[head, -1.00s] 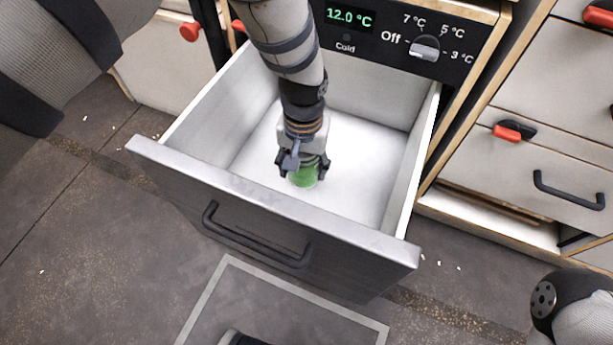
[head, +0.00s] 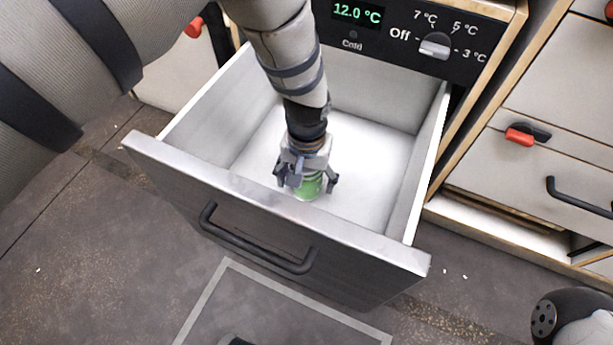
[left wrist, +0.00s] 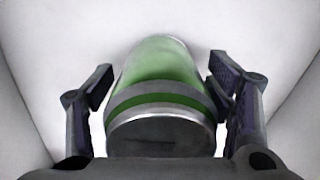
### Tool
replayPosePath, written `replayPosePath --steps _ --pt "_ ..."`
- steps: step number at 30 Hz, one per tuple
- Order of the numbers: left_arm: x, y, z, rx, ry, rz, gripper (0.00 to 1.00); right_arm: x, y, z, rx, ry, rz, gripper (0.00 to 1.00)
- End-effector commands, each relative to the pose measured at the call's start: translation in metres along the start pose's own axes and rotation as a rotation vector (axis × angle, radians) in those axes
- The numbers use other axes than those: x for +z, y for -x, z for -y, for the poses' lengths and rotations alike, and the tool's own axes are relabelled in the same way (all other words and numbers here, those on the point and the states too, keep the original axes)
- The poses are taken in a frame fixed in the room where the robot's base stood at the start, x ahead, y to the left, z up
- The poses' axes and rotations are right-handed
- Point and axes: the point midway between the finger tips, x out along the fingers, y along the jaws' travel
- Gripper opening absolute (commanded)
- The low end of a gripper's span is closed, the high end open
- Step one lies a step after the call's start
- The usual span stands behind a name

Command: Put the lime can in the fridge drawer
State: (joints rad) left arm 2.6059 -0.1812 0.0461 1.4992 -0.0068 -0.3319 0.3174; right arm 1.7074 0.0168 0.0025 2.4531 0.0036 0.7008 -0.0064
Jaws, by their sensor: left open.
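The lime can (head: 309,187) is green with a silver end and is inside the open fridge drawer (head: 275,205), near its front wall. My left gripper (head: 306,182) reaches down into the drawer around the can. In the left wrist view the can (left wrist: 160,85) lies between the two fingers of my left gripper (left wrist: 165,95). The fingers are open, with a gap on the left side; the right finger is very close to the can, and I cannot tell if it touches. The can's far end points toward the white drawer floor. My right gripper is not in view.
The fridge panel (head: 400,38) with a 12.0 °C display and a knob is behind the drawer. Cabinet drawers with a black handle (head: 580,196) and a red latch (head: 520,137) stand at the right. Most of the drawer floor (head: 370,160) is bare.

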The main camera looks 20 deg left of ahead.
Motion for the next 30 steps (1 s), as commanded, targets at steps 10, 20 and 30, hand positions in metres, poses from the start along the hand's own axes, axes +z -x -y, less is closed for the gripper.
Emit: replayPosePath --steps 10,20,30 --pt "-0.002 0.088 -0.001 0.002 -0.001 -0.008 0.74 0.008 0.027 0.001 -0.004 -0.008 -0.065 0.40" --pt "0.000 0.124 0.000 0.001 0.000 0.000 0.74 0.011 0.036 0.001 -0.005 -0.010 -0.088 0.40" --pt "0.000 0.123 0.000 0.001 0.000 0.001 0.74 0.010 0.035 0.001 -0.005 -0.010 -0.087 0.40"
